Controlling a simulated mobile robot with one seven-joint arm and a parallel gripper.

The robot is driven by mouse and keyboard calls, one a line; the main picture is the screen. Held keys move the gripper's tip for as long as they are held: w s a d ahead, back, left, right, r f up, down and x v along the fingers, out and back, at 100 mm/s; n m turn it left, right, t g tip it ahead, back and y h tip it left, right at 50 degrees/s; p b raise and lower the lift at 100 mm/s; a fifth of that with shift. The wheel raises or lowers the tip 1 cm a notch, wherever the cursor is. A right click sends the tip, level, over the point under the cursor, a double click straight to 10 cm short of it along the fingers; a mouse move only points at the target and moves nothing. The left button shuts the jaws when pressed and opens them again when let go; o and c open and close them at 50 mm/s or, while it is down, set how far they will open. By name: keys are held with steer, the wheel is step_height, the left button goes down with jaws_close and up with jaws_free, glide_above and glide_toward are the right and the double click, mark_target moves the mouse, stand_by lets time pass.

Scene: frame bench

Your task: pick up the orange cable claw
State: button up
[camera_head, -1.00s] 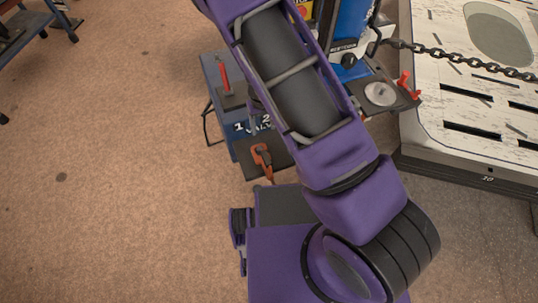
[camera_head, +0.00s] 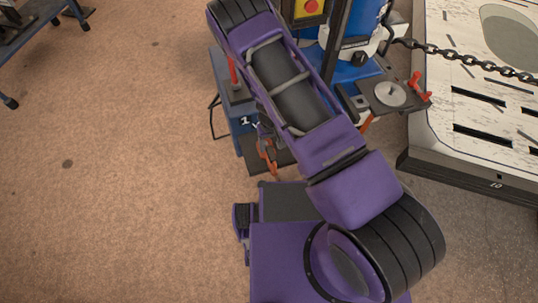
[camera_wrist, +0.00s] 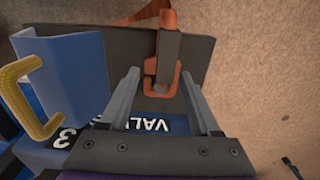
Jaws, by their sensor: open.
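The orange cable claw (camera_wrist: 168,48) lies on a dark flat plate (camera_wrist: 115,50) at the edge of the blue bench in the wrist view. It has an orange hooked end and a dark grey middle part. In the head view the claw (camera_head: 267,158) shows partly, beside my purple arm. My gripper (camera_wrist: 158,74) is open, with one grey finger on each side of the claw's near end in the wrist view. The fingers look empty; I cannot tell their height above the plate. In the head view my arm hides most of the gripper.
A blue bracket with a yellow handle (camera_wrist: 22,70) stands left of my gripper. A red upright handle (camera_head: 233,72) stands on the bench. A round metal disc (camera_head: 390,94) and red clamp sit farther right. Open floor (camera_head: 120,190) lies to the left.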

steer(key=f, duration=0.5)
steer(key=shift+s+a, duration=0.15)
steer(key=shift+a, duration=0.1)
steer(key=shift+c, duration=0.3)
jaws_close()
stand_by(0.8)
